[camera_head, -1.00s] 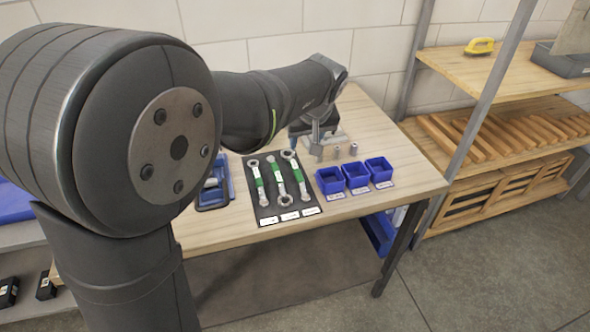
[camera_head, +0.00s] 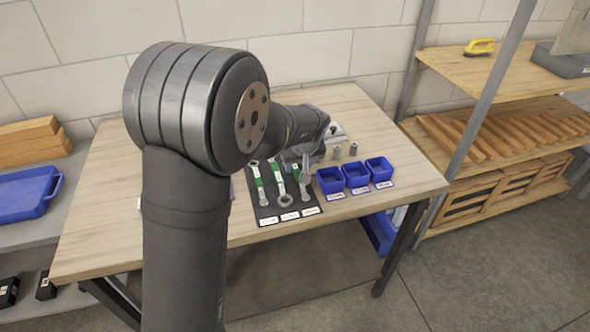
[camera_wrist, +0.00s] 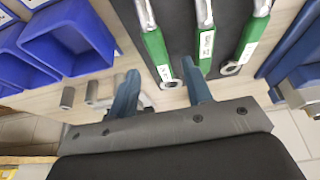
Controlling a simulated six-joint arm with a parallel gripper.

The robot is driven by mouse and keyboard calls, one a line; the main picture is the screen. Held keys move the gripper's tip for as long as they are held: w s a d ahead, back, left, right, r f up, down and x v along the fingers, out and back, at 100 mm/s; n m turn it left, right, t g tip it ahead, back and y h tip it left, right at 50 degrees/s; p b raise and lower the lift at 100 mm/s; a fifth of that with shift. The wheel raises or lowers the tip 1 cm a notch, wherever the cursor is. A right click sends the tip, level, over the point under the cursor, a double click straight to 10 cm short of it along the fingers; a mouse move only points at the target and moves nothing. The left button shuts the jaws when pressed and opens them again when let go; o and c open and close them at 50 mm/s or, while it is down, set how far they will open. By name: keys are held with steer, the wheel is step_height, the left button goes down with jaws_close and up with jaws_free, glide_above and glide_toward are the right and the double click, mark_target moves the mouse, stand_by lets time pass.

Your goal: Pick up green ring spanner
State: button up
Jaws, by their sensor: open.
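Three ring spanners with green grips lie side by side on a black mat (camera_head: 263,214) on the workbench: the left one (camera_head: 258,182), the middle one (camera_head: 280,183) and the right one (camera_head: 303,190). My gripper (camera_head: 294,164) is open and empty over the far end of the right spanner, partly hiding it. In the wrist view my gripper (camera_wrist: 160,70) has its two fingers apart. The nearest spanner (camera_wrist: 154,44) shows between and beyond the fingertips. The middle spanner (camera_wrist: 205,45) and the farther one (camera_wrist: 250,40) are right of it. The height of my fingers is hard to tell.
Several blue bins (camera_head: 356,174) stand right of the mat, with small metal cylinders (camera_head: 337,152) behind them. A wooden shelf (camera_head: 500,140) is at the right. A blue tray (camera_head: 28,195) lies at the left. The bench's left part is clear.

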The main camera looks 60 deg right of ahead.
mark_target(297, 170)
steer(key=x, duration=0.3)
jaws_close()
steer(key=shift+r, duration=0.1)
steer(key=r, duration=0.4)
steer(key=shift+s+r, duration=0.2)
steer(key=shift+s, duration=0.05)
steer(key=s+a+r, duration=0.3)
steer(key=s+r, duration=0.3)
steer(key=s, duration=0.4)
steer(key=shift+s+r, duration=0.2)
steer(key=shift+s, duration=0.15)
